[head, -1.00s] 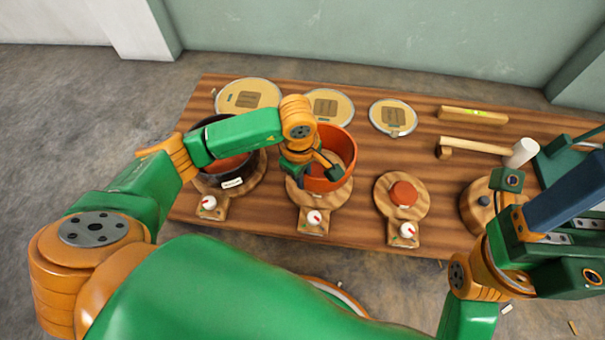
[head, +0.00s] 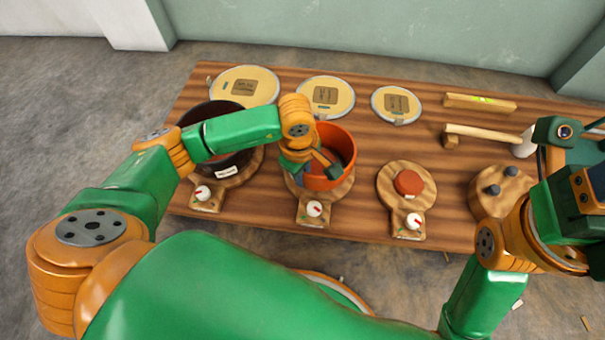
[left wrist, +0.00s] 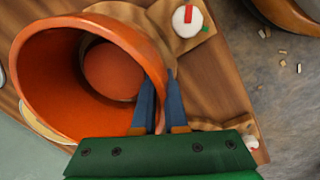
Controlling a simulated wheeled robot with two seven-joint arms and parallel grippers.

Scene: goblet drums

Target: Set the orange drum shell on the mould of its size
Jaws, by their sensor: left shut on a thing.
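The orange drum shell (head: 340,150) is an open, flared cup over the middle wooden board (head: 335,194) in the head view. My left gripper (head: 318,172) is shut on its near wall. In the left wrist view the fingers (left wrist: 158,100) pinch the wall of the orange shell (left wrist: 45,75). Through the shell's lower opening a round red-brown mould top (left wrist: 112,70) shows, off centre. I cannot tell whether the shell touches the board. My right gripper (head: 580,160) is partly in view at the right edge; its fingertips are not clear.
A dark shell (head: 220,155) stands on the left board. The right board (head: 398,205) bears a small red mould (head: 408,182). A board with dark knobs (head: 500,190) is further right.

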